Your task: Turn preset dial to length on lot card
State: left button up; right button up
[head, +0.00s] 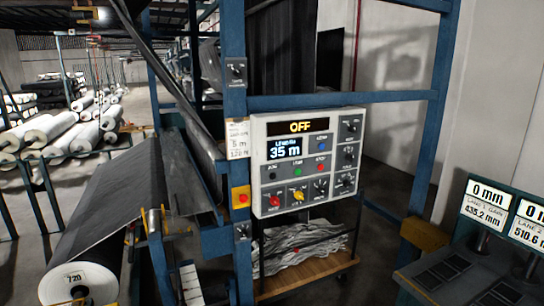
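A light grey control panel (258,160) is mounted on the blue frame in the middle of the head view. Its small screen (285,147) reads LENGTH 35 m, and the amber display (300,127) above reads OFF. Several black dials sit on its right side, including an upper one (350,125) and a lower one (320,187). Their labels are too small to read, so I cannot tell which is the preset dial. A white card (238,138) on the post left of the panel, possibly the lot card, shows partly legible text including "5 m". Neither gripper is in view.
A red knob (274,201) and a yellow knob (298,196) are low on the panel. A yellow box with a red button (241,197) is on the post. A large grey roll (82,279) is left. A gauge bench (450,275) is right. A cart (305,279) stands below the panel.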

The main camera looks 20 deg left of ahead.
aim_at(346, 184)
jog(key=u, duration=0.4)
jog(key=i, duration=2.2)
jog(key=z, duration=0.3)
